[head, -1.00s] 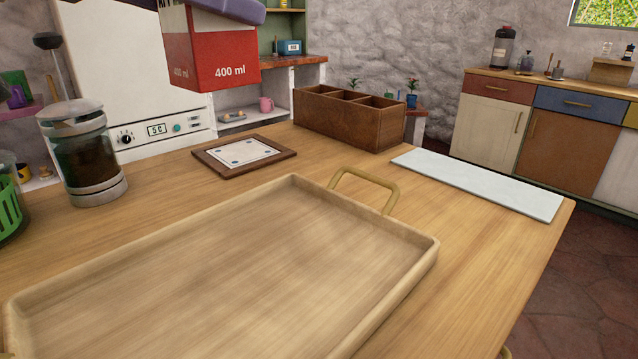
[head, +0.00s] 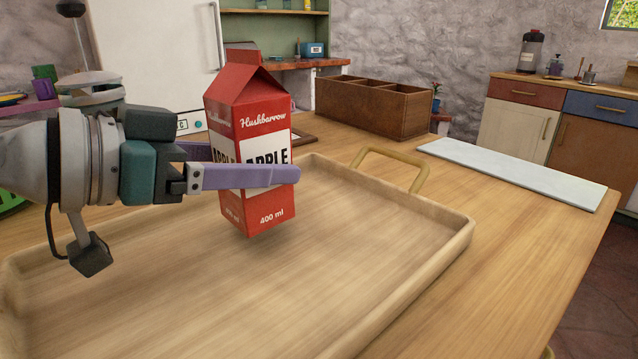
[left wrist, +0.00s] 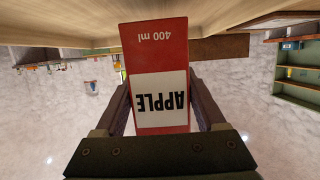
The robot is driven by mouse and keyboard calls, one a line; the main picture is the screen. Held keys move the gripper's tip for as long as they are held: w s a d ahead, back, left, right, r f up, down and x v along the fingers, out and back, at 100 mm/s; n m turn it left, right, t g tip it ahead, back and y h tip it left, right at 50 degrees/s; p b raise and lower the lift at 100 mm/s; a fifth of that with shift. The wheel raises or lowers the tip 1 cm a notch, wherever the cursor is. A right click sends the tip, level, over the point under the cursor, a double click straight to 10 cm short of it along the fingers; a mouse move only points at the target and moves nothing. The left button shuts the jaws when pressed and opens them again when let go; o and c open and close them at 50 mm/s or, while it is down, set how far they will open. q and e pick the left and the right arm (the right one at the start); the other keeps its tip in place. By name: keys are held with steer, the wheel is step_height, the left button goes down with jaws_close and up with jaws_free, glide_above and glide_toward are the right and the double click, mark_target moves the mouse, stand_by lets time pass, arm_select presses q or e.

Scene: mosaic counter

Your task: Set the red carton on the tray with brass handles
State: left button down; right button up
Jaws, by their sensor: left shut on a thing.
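The red carton (head: 252,110), with a white label reading APPLE and 400 ml, is upright in the head view. My left gripper (head: 292,174) is shut on it, with purple fingers on either side of its middle. The carton is over the wooden tray (head: 330,290), inside its rim in the picture. Its base looks close to the tray floor; I cannot tell whether they touch. A brass handle (head: 418,180) stands at the tray's far end. In the left wrist view the carton (left wrist: 158,72) appears upside down between the fingers. My right gripper is not in view.
A brown wooden box with compartments (head: 372,108) stands behind the tray. A pale flat board (head: 515,172) lies to the right on the counter. A glass jar stands at the left, partly hidden by my arm. The tray floor looks otherwise bare.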

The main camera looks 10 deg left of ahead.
arm_select(q)
steer(key=shift+f, duration=1.15)
steer(key=shift+f+b, duration=0.1)
steer(key=shift+b, duration=0.25)
jaws_free()
steer(key=shift+f, duration=0.1)
steer(key=v, duration=0.6)
steer(key=shift+s+a+r, duration=0.35)
steer(key=shift+s+r, duration=0.05)
steer(key=shift+s, duration=0.15)
